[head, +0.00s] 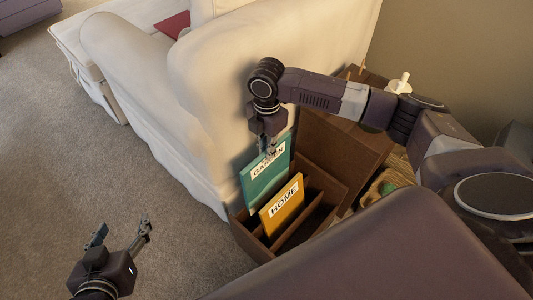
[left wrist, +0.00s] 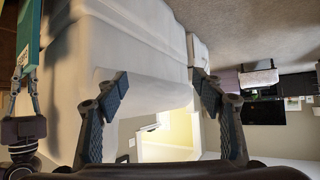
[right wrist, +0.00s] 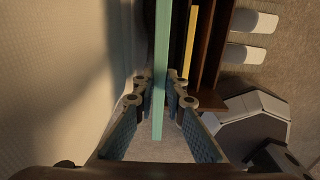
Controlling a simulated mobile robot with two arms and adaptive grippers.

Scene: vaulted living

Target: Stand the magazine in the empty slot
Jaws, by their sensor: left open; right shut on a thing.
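The teal magazine (head: 268,170) marked GARDEN is upright at the sofa-side part of the brown slotted rack (head: 252,242). My right gripper (head: 270,150) is shut on its top edge; the right wrist view shows the magazine (right wrist: 162,60) edge-on between the fingers (right wrist: 161,90).
A cream armchair (head: 170,105) stands close beside the rack on the left. A wooden side piece (head: 340,150) with a white object (head: 399,83) on top is behind and right of the rack. The carpet (head: 70,150) at left is clear.

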